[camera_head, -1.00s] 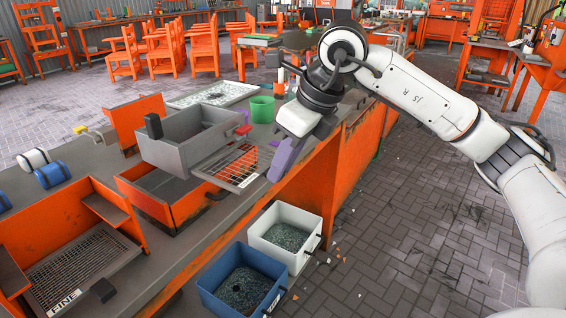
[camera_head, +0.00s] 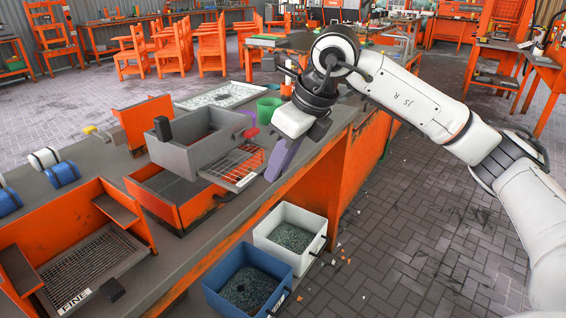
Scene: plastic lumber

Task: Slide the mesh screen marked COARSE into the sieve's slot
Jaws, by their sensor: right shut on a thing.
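The grey box sieve (camera_head: 196,140) stands over an orange frame on the bench. A mesh screen (camera_head: 240,165) lies flat, partly in the slot low on the sieve's right side and partly sticking out. Its white label (camera_head: 247,180) is too small to read. My right gripper (camera_head: 274,172), with purple finger, is shut at the screen's outer end. The exact grip is hidden behind the finger. Another screen (camera_head: 92,262), marked FINE, lies in an orange rack at the lower left. My left gripper is out of view.
The orange-walled bin (camera_head: 166,206) is below the sieve. A green cup (camera_head: 268,107) and a shallow tray of chips (camera_head: 222,95) stand behind. White (camera_head: 291,233) and blue (camera_head: 247,284) bins sit low beside the bench's front.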

